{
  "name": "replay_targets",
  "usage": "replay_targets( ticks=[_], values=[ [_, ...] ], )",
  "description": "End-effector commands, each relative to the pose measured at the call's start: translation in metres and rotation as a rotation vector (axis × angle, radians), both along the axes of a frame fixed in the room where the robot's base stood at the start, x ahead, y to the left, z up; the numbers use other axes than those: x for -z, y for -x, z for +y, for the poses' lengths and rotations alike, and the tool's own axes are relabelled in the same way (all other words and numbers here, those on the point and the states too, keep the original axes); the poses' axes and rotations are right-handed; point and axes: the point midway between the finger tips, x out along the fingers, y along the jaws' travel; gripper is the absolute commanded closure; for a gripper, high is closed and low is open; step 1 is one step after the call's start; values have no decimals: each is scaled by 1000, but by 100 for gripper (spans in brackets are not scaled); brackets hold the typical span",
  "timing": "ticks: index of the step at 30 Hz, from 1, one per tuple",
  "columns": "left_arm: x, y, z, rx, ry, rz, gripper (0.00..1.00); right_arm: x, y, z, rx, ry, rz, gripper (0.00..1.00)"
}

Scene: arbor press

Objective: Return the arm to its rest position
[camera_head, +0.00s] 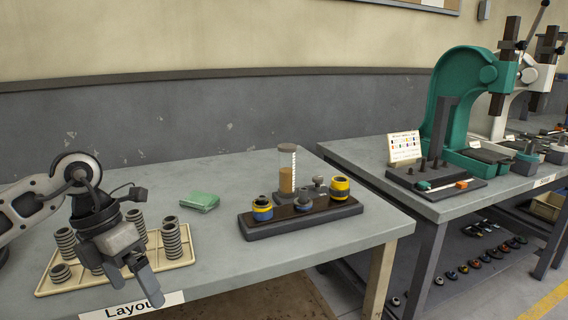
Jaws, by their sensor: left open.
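My left arm comes in from the left over the layout table (225,240). Its gripper (140,280) points down at the table's front edge, near the "Layout" label (130,307). The gripper is open, with nothing seen between its fingers. Behind and below it is a cream tray (178,260) with several stacks of grey ring-shaped parts (172,238). The gripper and wrist hide part of the tray and some of the stacks. My right gripper is not in view.
A dark stand (290,219) holds blue and yellow parts, with a clear cylinder (287,170) behind it. A green arbor press (455,100) stands on the right-hand table. The layout table's middle front is clear.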

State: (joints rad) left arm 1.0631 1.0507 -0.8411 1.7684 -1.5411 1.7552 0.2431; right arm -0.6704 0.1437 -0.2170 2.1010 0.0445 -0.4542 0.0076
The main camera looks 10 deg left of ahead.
Motion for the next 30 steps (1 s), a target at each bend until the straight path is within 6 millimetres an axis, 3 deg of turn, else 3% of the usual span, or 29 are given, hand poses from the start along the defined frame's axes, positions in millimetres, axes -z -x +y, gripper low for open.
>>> replay_targets(
  ticks=[5, 8, 10, 13, 16, 19, 22, 26, 30],
  values=[
    [21, 9, -62, 63, 226, 25, 0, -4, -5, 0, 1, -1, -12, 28],
    [30, 19, -107, 83, 416, 51, 0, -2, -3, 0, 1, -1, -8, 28],
    [33, 30, -148, 77, 604, 85, 0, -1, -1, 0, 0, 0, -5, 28],
    [22, 48, -210, -19, 975, 162, 0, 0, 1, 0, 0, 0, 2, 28],
    [1, 50, -244, -237, 1330, 255, 0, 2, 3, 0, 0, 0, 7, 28],
    [-7, 36, -247, -566, 1617, 358, 0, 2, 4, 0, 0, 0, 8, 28],
    [13, 18, -228, -991, 1806, 471, 0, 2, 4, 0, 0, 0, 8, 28],
    [87, 17, -188, -1645, 1857, 628, 0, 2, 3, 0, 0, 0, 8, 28],
    [172, 55, -159, -2228, 1696, 775, 0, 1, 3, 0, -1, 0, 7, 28]
  ],
)
